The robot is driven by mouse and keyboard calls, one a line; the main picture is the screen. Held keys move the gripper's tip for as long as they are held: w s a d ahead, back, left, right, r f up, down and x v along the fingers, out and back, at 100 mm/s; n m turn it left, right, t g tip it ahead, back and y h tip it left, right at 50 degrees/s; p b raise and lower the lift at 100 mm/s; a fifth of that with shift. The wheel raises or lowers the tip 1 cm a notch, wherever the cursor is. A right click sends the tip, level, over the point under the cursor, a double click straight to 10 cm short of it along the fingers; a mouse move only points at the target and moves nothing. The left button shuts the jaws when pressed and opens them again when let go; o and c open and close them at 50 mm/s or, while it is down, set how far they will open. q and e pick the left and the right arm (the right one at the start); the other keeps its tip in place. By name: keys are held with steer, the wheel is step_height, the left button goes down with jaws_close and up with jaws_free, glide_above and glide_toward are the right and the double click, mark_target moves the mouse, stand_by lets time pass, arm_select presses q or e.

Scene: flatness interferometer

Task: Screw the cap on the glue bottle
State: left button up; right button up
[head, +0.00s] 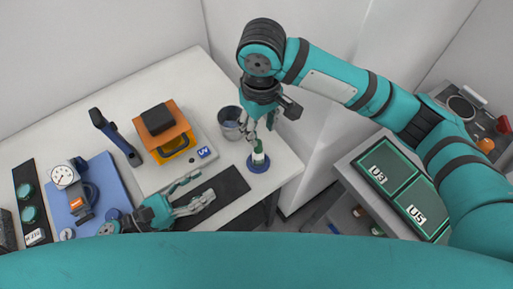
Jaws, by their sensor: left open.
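My left gripper (203,188) is open and empty, low over the dark mat (229,190) to the left of the bottle.
A grey cup (230,120) stands close behind the bottle. An orange and black device (165,133) on a white base is left of it. A blue tray (99,172) with a dial gauge (64,176) lies at left. A cart with green "U3" and "U5" panels (402,186) stands right.

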mark_target(255, 151)
arm_select(q)
steer(key=shift+s, duration=0.15)
steer(key=shift+w, duration=0.3)
steer(key=x, duration=1.7)
steer(key=shift+w+f, duration=0.15)
jaws_close()
